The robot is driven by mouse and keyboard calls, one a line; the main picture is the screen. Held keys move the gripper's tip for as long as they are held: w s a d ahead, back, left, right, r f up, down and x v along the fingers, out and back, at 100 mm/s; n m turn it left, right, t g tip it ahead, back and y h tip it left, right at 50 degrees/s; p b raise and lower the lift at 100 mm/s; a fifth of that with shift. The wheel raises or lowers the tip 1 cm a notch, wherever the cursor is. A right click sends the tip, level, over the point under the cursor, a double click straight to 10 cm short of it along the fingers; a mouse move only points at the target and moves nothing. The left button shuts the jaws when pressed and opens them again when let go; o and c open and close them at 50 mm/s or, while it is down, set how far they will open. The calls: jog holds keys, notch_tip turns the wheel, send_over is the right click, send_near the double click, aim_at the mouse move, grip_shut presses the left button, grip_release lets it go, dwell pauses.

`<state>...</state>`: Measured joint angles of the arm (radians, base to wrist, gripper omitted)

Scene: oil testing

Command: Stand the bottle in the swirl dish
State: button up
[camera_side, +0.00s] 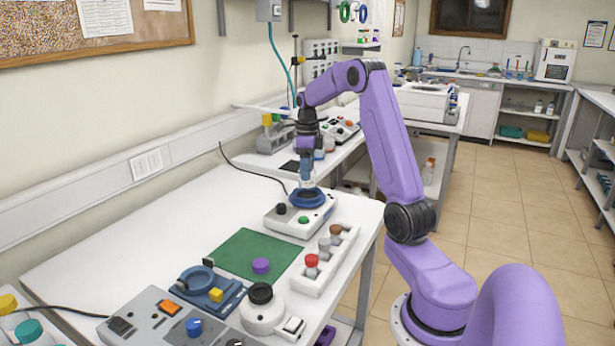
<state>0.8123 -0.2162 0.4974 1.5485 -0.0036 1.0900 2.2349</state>
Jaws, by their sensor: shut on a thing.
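The swirl dish (321,199) is a blue round dish on top of a white device with dark and green knobs, at the far end of the near table. My gripper (306,166) points straight down over it and is shut on a small, pale, clear bottle (307,184). The bottle looks upright, and its lower end is at the dish opening. I cannot tell whether it touches the dish floor. The gripper's fingers partly hide the bottle's upper part.
A white rack (322,262) with several capped bottles stands at the table's right edge. A green mat (244,250) lies left of it, with a purple cap (261,266) at its edge. A blue clamp-like fixture (196,282) and control boxes fill the front. The table's left side is clear.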

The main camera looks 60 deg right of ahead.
jog(key=shift+f, duration=1.45)
jog(key=shift+f, duration=0.15)
jog(key=o, duration=1.2)
jog(key=shift+c, duration=0.2)
